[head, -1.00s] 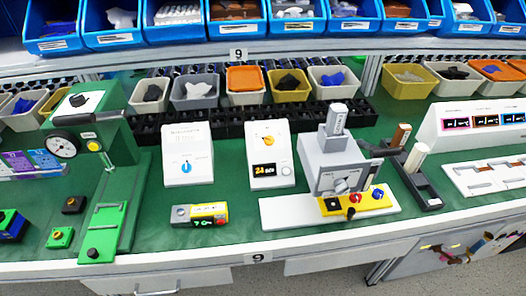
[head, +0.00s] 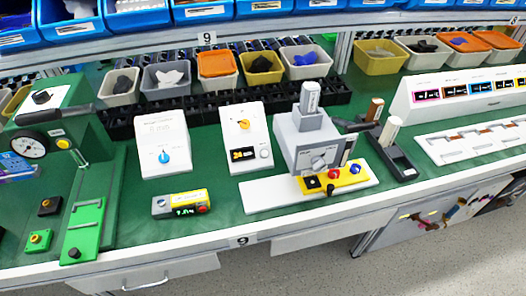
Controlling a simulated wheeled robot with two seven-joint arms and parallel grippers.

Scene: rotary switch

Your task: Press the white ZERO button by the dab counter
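A white sloped box (head: 246,130) stands mid-bench with an orange dial (head: 244,124) and a black display (head: 242,154) showing yellow digits that look like 24. A small round whitish button (head: 265,153) sits just right of that display. Its lettering is too small to read, so I cannot confirm the word ZERO or the counter's name. Nothing touches or covers the button. Neither of my grippers is in view.
A grey press (head: 313,135) on a white base stands right. A green lever press (head: 75,180) is far left. Bins line the back.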

